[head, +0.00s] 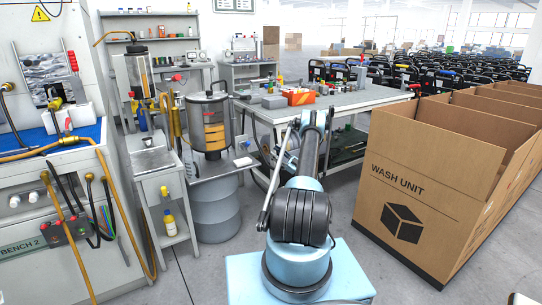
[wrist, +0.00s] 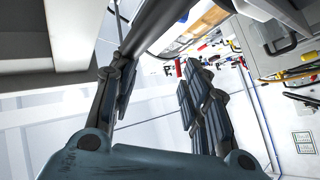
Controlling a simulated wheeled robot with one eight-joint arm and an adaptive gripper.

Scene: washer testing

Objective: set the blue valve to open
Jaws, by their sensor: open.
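I cannot pick out the blue valve for sure in either view. In the head view, small blue parts show by the glass cylinder stand (head: 141,65) at the left, too small to identify. In the wrist view, a small red handle (wrist: 179,68) and several small coloured fittings show beyond the fingers, blurred and at a steep tilt. My gripper (wrist: 160,95) is open in the wrist view, with its two dark padded fingers wide apart and nothing between them. In the head view my arm stands at the centre, and I cannot make out the fingers there.
Bench 2 (head: 25,215) with hoses and gauges stands at the left. A metal tank on a grey drum (head: 215,210) stands left of my arm. A grey worktable (head: 350,100) lies behind. A large cardboard box (head: 425,180) blocks the right. Some floor is clear between.

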